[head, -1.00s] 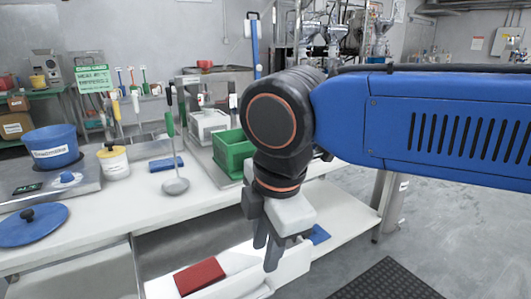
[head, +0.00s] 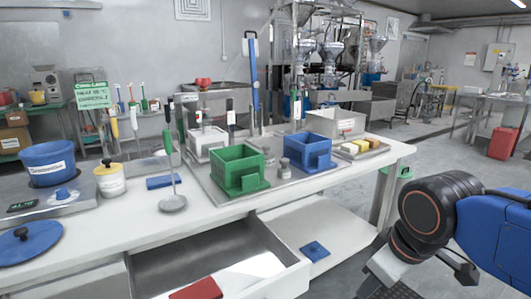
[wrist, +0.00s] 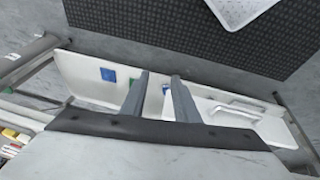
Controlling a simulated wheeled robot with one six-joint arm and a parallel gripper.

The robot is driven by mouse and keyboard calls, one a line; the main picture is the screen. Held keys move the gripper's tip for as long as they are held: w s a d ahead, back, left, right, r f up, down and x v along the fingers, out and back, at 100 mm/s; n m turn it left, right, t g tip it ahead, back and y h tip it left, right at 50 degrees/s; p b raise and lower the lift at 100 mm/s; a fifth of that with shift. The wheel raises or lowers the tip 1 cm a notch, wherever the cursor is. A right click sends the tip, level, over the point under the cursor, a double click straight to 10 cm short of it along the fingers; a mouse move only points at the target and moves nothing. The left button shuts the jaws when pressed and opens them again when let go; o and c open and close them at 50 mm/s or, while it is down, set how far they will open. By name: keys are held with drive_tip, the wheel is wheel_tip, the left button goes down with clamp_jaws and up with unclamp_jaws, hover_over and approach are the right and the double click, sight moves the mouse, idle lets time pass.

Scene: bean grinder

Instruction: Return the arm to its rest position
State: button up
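My blue arm (head: 500,232) is at the lower right of the head view, over the floor beyond the bench's right end. Its dark wrist joint bends down to my gripper (head: 385,288), which is partly cut off by the bottom edge. In the wrist view my gripper (wrist: 160,78) shows two grey fingers with a gap between them and nothing held. The fingers point over the floor and a white bench part, with no contact visible.
The white bench (head: 110,225) holds a green bin (head: 237,165), a blue bin (head: 305,150) and a ladle (head: 172,202). An open drawer (head: 215,262) juts out, with a red item (head: 197,290) at its front.

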drive_tip(key=s+d+f+m+t+h, duration=0.1)
drive_tip(key=s+d+f+m, duration=0.1)
drive_tip(key=d+f+m, duration=0.3)
drive_tip(key=shift+s+d+m, duration=0.4)
drive_tip(key=shift+d+m, duration=0.6)
drive_tip(key=shift+d, duration=0.1)
